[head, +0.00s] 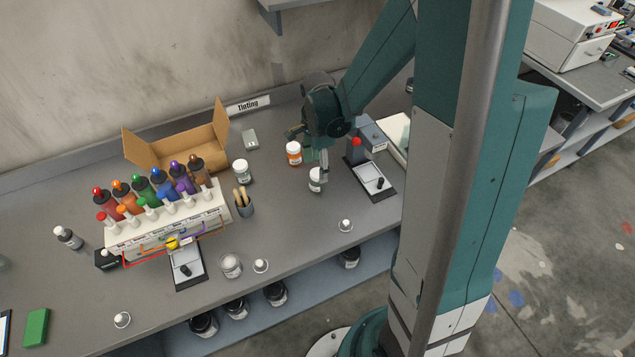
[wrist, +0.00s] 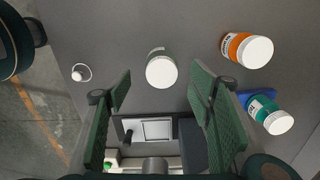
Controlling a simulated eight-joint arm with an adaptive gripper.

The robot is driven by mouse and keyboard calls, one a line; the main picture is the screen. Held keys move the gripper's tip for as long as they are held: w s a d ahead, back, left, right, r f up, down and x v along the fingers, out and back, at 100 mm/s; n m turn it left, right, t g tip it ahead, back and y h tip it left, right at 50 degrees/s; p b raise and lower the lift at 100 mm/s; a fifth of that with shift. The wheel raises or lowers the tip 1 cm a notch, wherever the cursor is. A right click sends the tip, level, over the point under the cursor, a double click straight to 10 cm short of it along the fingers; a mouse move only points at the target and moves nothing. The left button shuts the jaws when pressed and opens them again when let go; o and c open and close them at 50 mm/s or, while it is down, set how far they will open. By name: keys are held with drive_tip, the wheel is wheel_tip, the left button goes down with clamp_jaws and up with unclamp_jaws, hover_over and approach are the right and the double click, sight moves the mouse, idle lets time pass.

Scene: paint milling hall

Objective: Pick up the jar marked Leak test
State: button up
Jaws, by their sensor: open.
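My gripper (head: 317,161) is open and empty, pointing down over the right part of the bench. A white-lidded jar (head: 315,181) stands upright just below it. In the wrist view this jar (wrist: 161,71) shows between the finger ends, lid towards the camera; its label is mostly hidden. An orange jar (head: 293,153) with a white lid stands just left of the gripper, and also shows in the wrist view (wrist: 236,47). A teal jar (wrist: 262,107) with a white lid stands by a blue patch. I cannot read "Leak test" on any jar.
A white jar (head: 242,172), a brush cup (head: 243,204) and a rack of coloured bottles (head: 165,225) stand to the left. A small white knob (head: 345,226) is near the front edge.

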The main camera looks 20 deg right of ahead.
sight(317, 173)
drive_tip(key=shift+f, duration=0.1)
drive_tip(key=shift+w+f, duration=0.15)
drive_tip(key=shift+f, duration=2.35)
drive_tip(key=shift+c, duration=0.3)
drive_tip(key=c, duration=0.9)
